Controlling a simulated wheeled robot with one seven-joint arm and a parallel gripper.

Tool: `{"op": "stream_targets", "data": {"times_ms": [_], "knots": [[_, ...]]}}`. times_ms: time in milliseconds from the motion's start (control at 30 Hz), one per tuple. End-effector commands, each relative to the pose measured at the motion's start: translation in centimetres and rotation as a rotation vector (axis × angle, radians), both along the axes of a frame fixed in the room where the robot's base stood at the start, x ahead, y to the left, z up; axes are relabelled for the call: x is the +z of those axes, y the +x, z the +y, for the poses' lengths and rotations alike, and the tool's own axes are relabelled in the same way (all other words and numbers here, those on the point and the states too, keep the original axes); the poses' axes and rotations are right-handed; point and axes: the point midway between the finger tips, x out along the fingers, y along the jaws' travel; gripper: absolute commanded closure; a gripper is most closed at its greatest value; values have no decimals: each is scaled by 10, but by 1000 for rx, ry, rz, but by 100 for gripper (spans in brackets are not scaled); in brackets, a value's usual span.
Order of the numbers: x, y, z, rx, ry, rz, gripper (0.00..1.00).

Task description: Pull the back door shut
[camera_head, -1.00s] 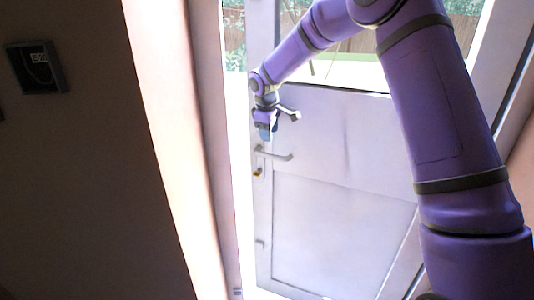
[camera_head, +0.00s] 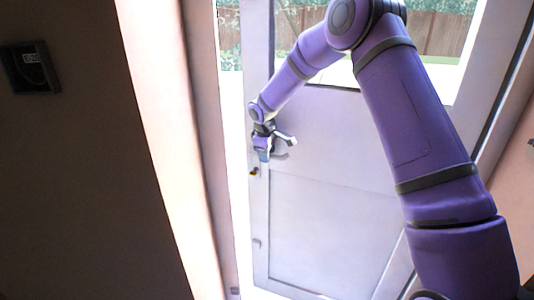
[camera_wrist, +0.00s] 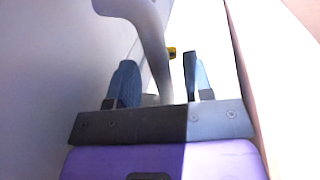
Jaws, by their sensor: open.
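The back door (camera_head: 330,215) is white, with a glass upper part, and stands ajar with a bright gap along its left edge. Its lever handle (camera_head: 280,156) is near that edge, with a small brass lock part (camera_head: 254,171) below. My gripper (camera_head: 263,155) is at the handle in the head view and hides part of it. In the wrist view the handle (camera_wrist: 150,40) passes between the two blue fingertips of my open gripper (camera_wrist: 160,82). Whether either finger touches the handle cannot be told.
The door frame (camera_head: 210,150) and a dark wall (camera_head: 70,180) with a small dark box (camera_head: 30,68) stand at the left. A fence and greenery (camera_head: 420,35) show outside through the glass. My arm crosses the right side.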

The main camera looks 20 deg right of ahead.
Motion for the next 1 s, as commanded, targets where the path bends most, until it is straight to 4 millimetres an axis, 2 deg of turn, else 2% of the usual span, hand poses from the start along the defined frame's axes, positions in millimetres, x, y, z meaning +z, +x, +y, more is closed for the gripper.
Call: {"op": "stream_targets", "data": {"times_ms": [33,200,233,633,1000], "knots": [[0,0,0,0,0,0,58],[0,0,0,0,0,0,97],[0,0,0,0,0,0,100],[-4,-1,-2,0,42,-33,100],[-22,-2,-4,-4,243,-187,100]]}}
